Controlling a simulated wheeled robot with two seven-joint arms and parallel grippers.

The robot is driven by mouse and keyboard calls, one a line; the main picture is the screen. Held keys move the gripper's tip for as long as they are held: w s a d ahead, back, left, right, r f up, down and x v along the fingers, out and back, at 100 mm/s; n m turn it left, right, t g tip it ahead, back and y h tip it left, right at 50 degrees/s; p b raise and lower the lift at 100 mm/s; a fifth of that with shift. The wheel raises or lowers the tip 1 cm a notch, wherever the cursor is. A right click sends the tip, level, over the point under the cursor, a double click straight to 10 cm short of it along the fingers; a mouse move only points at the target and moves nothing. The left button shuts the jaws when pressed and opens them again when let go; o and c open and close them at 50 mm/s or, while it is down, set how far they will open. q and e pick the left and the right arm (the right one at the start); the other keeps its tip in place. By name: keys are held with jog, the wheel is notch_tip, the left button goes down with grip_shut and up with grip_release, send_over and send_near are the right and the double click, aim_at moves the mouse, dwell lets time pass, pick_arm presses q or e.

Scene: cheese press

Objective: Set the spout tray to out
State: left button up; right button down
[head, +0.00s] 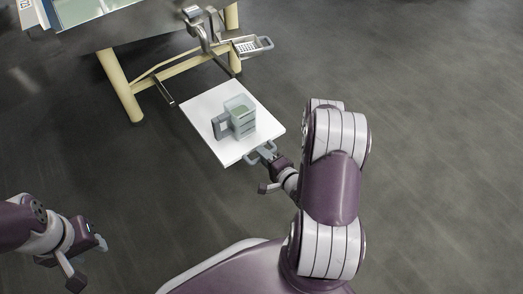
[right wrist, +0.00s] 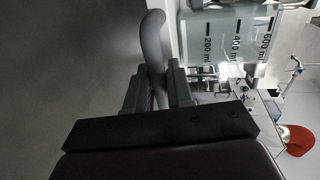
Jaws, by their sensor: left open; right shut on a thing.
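A small grey perforated tray (head: 247,47) with a loop handle (head: 265,43) sticks out at the lower right of the press; it looks like the spout tray. The right wrist view shows the curved grey handle (right wrist: 153,45) between the fingers. A clear measuring jug (head: 240,117) with a grey handle stands on the board; its volume marks show in the right wrist view (right wrist: 235,40). My left gripper (head: 88,262) is open and empty, low at the left.
The press table (head: 112,30) stands at the top on cream legs (head: 120,87), with a grey metal mechanism (head: 203,30) at its right end. A red-brown object (right wrist: 298,139) shows at the right of the right wrist view. The grey floor is clear at left and right.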

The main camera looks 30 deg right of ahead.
jog(key=shift+s, duration=0.6)
jog(key=c, duration=1.2)
grip_release()
jog(key=shift+o, duration=0.2)
jog(key=p+v, duration=0.6)
jog(key=v, duration=0.6)
jog(key=shift+s, duration=0.3)
jog(key=shift+d, duration=0.15)
